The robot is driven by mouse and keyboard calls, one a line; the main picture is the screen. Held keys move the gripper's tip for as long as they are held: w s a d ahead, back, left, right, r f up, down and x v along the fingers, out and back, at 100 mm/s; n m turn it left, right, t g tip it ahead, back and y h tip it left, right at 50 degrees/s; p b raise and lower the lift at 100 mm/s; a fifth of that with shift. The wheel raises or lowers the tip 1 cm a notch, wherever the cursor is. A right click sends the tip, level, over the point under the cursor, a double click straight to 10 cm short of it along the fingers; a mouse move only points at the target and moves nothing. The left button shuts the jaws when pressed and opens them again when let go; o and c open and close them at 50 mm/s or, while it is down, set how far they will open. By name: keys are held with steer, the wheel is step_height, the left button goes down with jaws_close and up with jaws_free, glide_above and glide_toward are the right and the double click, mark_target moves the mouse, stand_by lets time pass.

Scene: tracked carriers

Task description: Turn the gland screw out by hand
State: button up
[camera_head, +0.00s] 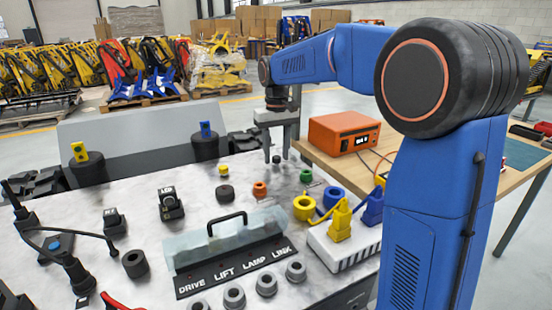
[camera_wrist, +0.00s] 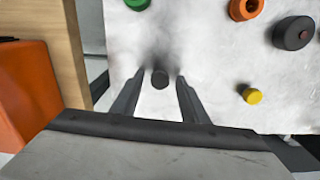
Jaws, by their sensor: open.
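A small dark round knob, which looks like the gland screw (camera_head: 276,159), stands on the pale marbled top near its far right edge. It also shows in the wrist view (camera_wrist: 160,79). My gripper (camera_head: 276,154) points down over it with its fingers apart. In the wrist view the gripper (camera_wrist: 158,84) has one finger on each side of the screw, with visible gaps. I cannot tell how far the fingertips reach down beside it. No thread is visible.
An orange ring (camera_head: 260,189), a green fitting (camera_head: 306,176), a yellow-topped knob (camera_head: 223,170) and a black round fitting (camera_head: 224,192) stand nearby. An orange box (camera_head: 343,132) sits on the wooden table (camera_head: 318,163) to the right. A clear handled cover (camera_head: 222,243) is nearer.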

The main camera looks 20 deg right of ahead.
steer(key=m, duration=1.2)
steer(key=shift+m, duration=0.4)
steer(key=m, duration=0.4)
steer(key=shift+c, duration=0.3)
steer(key=c, duration=0.8)
steer(key=n, duration=0.6)
steer(key=shift+n, duration=1.7)
